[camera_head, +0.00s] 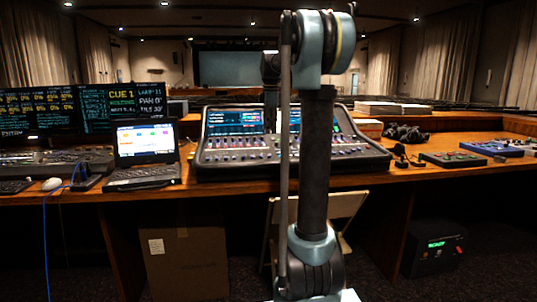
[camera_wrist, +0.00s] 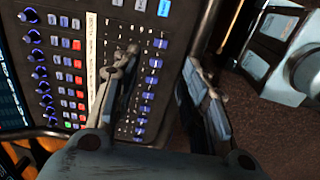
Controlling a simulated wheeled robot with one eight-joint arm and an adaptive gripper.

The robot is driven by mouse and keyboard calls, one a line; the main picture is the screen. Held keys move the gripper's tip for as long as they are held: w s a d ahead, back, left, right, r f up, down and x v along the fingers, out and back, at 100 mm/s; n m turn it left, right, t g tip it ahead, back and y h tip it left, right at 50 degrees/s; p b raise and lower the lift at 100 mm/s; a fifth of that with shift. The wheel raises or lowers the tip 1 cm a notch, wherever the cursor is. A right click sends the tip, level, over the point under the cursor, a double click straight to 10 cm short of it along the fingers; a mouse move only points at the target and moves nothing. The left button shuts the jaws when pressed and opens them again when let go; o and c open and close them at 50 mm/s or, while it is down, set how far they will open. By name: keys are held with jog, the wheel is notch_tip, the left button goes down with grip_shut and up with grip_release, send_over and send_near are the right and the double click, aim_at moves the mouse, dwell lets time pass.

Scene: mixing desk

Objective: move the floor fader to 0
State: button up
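The mixing desk (camera_head: 240,160) stands in the middle of the wooden counter in the head view, partly hidden by my arm. In the wrist view, its panel (camera_wrist: 75,60) shows sideways, with blue knobs, coloured buttons and a white label strip whose words I cannot read. A column of small blue-purple caps (camera_wrist: 147,95) lies near the panel's edge; I cannot tell which is the floor fader. My gripper (camera_wrist: 160,62) is open, with one finger over the panel and the other beyond its edge. Nothing shows held. I cannot make out the gripper in the head view.
A laptop (camera_head: 146,145) and a white mouse (camera_head: 52,184) are to the left. A dark headset (camera_head: 405,133), a grey control box (camera_head: 452,159) and a blue box (camera_head: 491,148) are to the right. A folding chair (camera_head: 345,205) and a cardboard box (camera_head: 188,262) stand below the counter.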

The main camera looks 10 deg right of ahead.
aim_at(269, 155)
jog(key=f, duration=0.8)
jog(key=w+f, duration=0.1)
jog(key=f, duration=0.3)
jog(key=shift+w, duration=0.1)
jog(key=shift+c, duration=0.6)
grip_shut()
